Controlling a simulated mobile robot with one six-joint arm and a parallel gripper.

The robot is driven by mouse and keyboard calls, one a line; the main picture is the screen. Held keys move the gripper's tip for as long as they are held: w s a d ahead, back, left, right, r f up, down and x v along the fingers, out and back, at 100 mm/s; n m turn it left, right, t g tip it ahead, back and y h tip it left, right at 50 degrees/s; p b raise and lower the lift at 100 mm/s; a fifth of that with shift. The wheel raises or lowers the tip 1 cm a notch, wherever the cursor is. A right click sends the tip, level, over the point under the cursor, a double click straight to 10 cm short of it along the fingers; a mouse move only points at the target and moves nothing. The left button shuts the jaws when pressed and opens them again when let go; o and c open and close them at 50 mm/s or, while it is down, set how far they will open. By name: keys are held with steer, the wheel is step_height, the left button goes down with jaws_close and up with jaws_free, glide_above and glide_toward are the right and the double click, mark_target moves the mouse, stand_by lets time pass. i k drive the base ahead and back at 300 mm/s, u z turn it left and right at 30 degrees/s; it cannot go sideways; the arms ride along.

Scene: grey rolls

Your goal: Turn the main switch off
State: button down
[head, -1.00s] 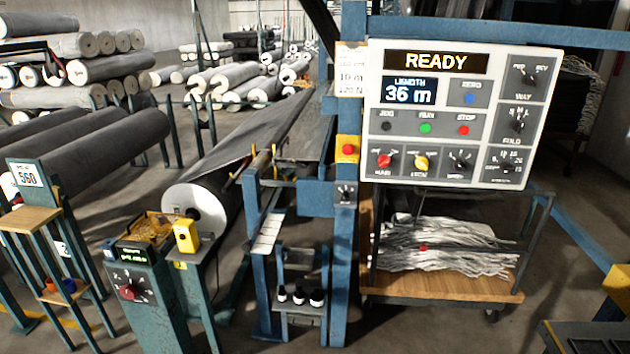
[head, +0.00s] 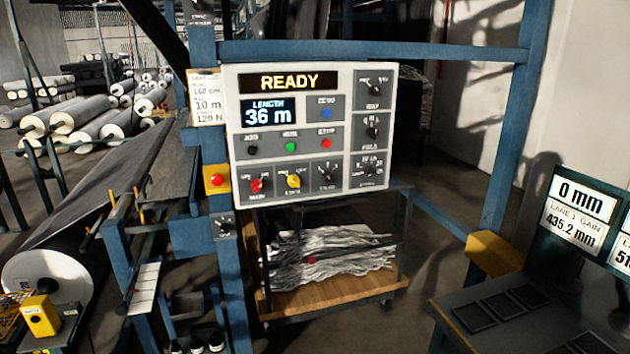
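The control panel (head: 337,182) is a pale box on a blue frame, right of the picture's left third. Its display reads READY, and a smaller screen (head: 268,112) reads LENGTH 36 m. The red rotary knob at the panel's lower left, labelled what looks like MAIN, is the main switch (head: 257,185). Its exact pointing direction is too small to tell. A yellow knob (head: 293,181) sits just right of it, then a black one (head: 327,177). My gripper is not in view.
A red button on a yellow box (head: 216,180) is left of the panel. A cart (head: 330,294) with pale strands stands below it. A dark console (head: 575,215) with 0 mm and 435.2 mm readouts is at the right. A large roll (head: 48,284) lies at the left.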

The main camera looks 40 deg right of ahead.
mark_target(256, 185)
steer(key=u, duration=1.65)
steer(key=k, duration=0.1)
steer(key=z, duration=2.95)
steer(key=k, duration=0.9)
steer(key=u, duration=0.2)
steer(key=i, duration=0.6)
